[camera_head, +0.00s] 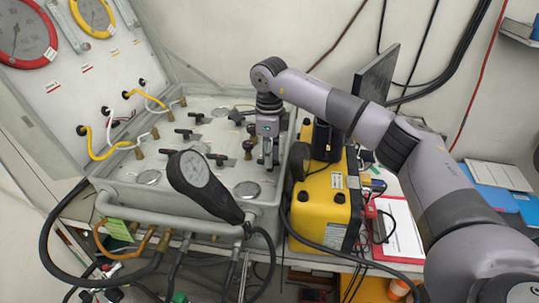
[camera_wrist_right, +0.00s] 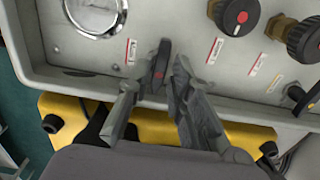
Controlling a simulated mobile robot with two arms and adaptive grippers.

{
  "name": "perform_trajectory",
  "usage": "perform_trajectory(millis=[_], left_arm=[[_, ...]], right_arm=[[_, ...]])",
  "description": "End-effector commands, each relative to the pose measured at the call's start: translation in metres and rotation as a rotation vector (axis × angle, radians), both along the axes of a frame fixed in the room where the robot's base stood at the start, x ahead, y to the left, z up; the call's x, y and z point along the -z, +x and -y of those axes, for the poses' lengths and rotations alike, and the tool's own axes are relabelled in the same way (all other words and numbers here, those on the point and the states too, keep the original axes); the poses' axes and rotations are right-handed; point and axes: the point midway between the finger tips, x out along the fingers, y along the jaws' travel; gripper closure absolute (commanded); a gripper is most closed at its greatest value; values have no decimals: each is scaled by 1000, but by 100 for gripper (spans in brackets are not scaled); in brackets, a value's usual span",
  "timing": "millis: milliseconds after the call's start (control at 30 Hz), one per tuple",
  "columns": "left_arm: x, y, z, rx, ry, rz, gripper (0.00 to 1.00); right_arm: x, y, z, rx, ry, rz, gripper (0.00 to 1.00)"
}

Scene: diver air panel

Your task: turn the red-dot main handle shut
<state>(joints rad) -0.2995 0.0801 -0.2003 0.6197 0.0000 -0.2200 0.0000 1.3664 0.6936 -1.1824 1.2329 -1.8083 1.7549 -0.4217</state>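The black main handle (camera_wrist_right: 160,62) with a small red dot stands on the grey panel (camera_wrist_right: 70,60) in the right wrist view. Its long side runs up and down in that picture. My right gripper (camera_wrist_right: 157,78) has one finger on each side of the handle. The right finger is close to it; a gap shows on the left. I cannot tell whether either finger touches it. In the head view my right gripper (camera_head: 268,160) points down at the panel's right side and hides most of the handle. My left gripper is not in view.
A yellow case (camera_head: 323,205) stands right of the panel. A dark gauge on a hose (camera_head: 200,180) stands up at the panel's front. Other black handles (camera_head: 185,132) are left of my gripper.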

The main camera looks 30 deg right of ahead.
Motion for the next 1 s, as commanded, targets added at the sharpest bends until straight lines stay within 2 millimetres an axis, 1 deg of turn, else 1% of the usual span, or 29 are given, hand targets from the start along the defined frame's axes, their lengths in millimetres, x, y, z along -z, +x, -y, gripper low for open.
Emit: perform_trajectory(millis=[67, 167, 267, 500, 600, 700, 800, 1000], left_arm=[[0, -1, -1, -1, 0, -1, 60], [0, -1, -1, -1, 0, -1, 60], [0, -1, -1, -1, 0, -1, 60], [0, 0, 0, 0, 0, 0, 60], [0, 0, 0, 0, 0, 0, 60], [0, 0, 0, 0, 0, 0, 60], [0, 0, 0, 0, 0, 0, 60], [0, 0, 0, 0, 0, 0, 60]], right_arm=[[-1, 0, 0, -1, 0, 0, 80], [-8, 0, 0, -1, 0, 0, 80], [-24, 1, 0, -1, 0, 4, 80], [-76, 1, -1, 0, 1, 4, 80], [-94, 1, 0, 0, 0, 3, 80], [-108, 0, 0, 1, 0, 1, 80], [-116, 0, 0, 0, 0, 1, 80], [-120, 0, 0, 0, 0, -1, 80]])
